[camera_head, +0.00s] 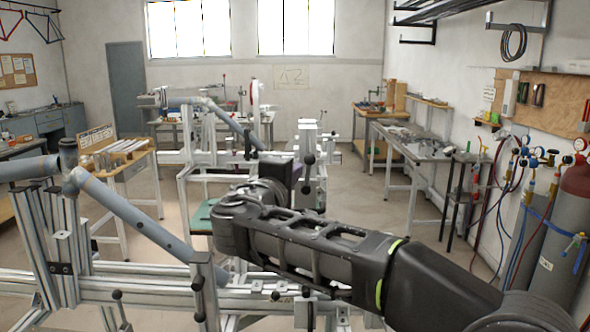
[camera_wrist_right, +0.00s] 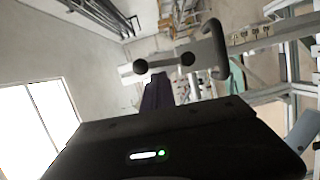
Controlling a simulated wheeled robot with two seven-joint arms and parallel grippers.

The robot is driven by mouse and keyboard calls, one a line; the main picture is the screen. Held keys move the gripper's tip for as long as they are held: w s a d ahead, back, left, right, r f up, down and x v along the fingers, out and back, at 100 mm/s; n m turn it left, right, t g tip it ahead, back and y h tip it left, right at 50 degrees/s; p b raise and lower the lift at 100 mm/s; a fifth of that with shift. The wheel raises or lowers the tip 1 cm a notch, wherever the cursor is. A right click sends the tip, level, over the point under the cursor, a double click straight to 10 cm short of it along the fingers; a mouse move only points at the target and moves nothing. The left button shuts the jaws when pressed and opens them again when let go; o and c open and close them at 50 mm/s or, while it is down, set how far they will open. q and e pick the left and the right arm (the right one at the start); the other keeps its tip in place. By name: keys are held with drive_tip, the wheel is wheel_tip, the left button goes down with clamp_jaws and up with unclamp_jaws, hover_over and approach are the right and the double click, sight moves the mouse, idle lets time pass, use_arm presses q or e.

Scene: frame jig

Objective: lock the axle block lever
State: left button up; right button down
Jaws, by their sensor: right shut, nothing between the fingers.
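A lever with black ball knobs (camera_head: 309,158) stands on a pale metal fixture (camera_head: 308,130) near the middle of the head view. In the right wrist view a bar with two black balls (camera_wrist_right: 164,62) lies across a grey metal block, with a dark curved handle (camera_wrist_right: 216,50) to its right. I take this as the axle block lever; whether it is locked I cannot tell. My right gripper (camera_wrist_right: 160,92) is shut and empty, its dark fingers pointing toward the bar. Any contact is unclear. In the head view my right arm hides most of it. My left gripper is out of view.
A blue-grey tube frame (camera_head: 140,225) spans the aluminium jig rails (camera_head: 130,290) at the left, with more ball-knob levers along the front. A steel workbench (camera_head: 415,148) and gas cylinders (camera_head: 560,235) stand at the right. The floor between jig and workbench is clear.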

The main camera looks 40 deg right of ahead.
drive_tip(key=shift+s+a, duration=0.1)
idle(0.3)
drive_tip(key=shift+s+d+r+m+b, duration=0.2)
drive_tip(key=shift+d+m+b, duration=0.1)
drive_tip(key=shift+m+b, duration=0.7)
